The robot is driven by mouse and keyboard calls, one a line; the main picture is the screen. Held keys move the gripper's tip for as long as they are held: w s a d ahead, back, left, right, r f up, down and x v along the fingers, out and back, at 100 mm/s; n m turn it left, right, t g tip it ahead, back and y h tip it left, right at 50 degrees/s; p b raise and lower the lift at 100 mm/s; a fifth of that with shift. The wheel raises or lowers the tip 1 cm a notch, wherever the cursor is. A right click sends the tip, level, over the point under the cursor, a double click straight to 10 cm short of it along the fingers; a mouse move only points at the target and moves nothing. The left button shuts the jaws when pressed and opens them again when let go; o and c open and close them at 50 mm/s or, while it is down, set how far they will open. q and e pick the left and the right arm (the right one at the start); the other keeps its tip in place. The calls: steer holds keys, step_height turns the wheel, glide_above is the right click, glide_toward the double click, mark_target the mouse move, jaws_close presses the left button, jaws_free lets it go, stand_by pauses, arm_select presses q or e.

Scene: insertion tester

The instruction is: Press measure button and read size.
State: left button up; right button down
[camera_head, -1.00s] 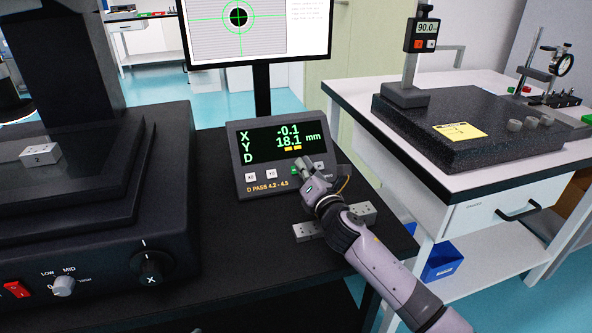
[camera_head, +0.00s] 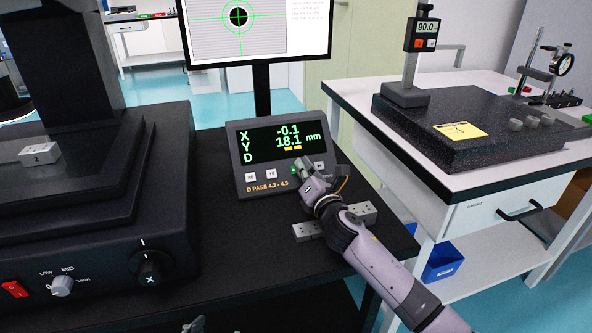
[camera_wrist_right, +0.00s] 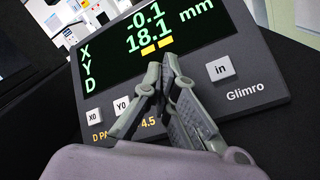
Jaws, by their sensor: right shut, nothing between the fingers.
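The readout box (camera_head: 240,158) stands on the dark bench, and its face also shows in the right wrist view (camera_wrist_right: 252,97). Its display reads X -0.1 and Y 18.1 mm; the D row shows no number, and small yellow bars sit under the Y value. A green button (camera_head: 294,170) is in the button row, partly covered by my right gripper (camera_head: 299,163). The gripper's closed, empty fingertips (camera_wrist_right: 163,72) are over the box's face; whether they touch it I cannot tell. A grey tip at the bottom edge appears to be my left gripper (camera_head: 195,325).
A measuring machine (camera_head: 170,190) with a glass stage and a block marked 2 (camera_head: 40,153) is at left. A monitor (camera_head: 262,50) stands behind the box. A grey holed block (camera_head: 308,230) lies under my right arm. A granite plate (camera_head: 420,130) is on the right table.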

arm_select(q)
steer(key=shift+w+d+r+t+h+b, duration=0.3)
steer(key=shift+w+r+t, duration=0.4)
steer(key=shift+r, duration=0.1)
arm_select(e)
steer(key=shift+w+a+f, duration=0.1)
steer(key=shift+w+f, duration=0.15)
steer(key=shift+f, duration=0.05)
stand_by(1.6)
arm_select(q)
steer(key=shift+s, duration=0.1)
arm_select(e)
steer(key=shift+r, duration=0.1)
steer(key=shift+s, duration=0.1)
steer(key=shift+s+r+p, duration=0.15)
steer(key=shift+p, duration=0.3)
steer(key=shift+s+d+r+p, duration=0.15)
steer(key=shift+d+r+p, duration=0.05)
steer(key=shift+p, duration=0.1)
arm_select(q)
steer(key=s+a+f+g+y, duration=0.1)
steer(key=s+a+f+g, duration=0.1)
steer(key=s+f+g, duration=0.2)
steer(key=shift+s+a+f+g, duration=0.4)
steer(key=shift+s+f, duration=0.25)
steer(key=shift+s, duration=0.6)
arm_select(e)
steer(key=shift+s+r, duration=0.1)
steer(key=shift+s, duration=0.05)
